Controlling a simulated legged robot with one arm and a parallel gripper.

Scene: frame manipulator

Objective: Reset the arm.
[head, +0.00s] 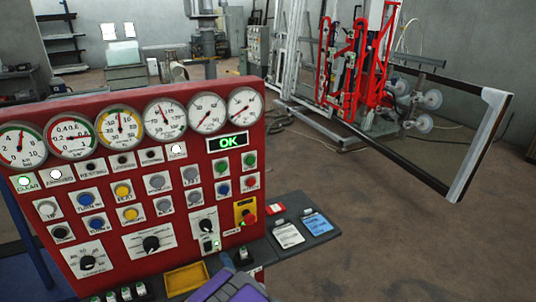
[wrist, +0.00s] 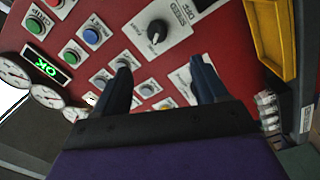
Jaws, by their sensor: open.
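My gripper (wrist: 160,88) is in the wrist view, its two dark fingers spread apart with nothing between them. It is over the red control panel (head: 150,215), whose buttons show past the fingers in the wrist view. In the head view only a purple and blue part of my arm shows at the bottom edge; the fingertips cannot be made out there. The display also shows in the wrist view (wrist: 47,68). Whether the fingers touch the panel cannot be told.
A yellow tray (head: 186,278) sits at the panel's lower edge. A grey shelf with cards (head: 320,228) juts out on the right. A red frame manipulator (head: 355,70) with suction cups holds a large dark frame (head: 405,165) at the back right. The floor (head: 400,250) at right is clear.

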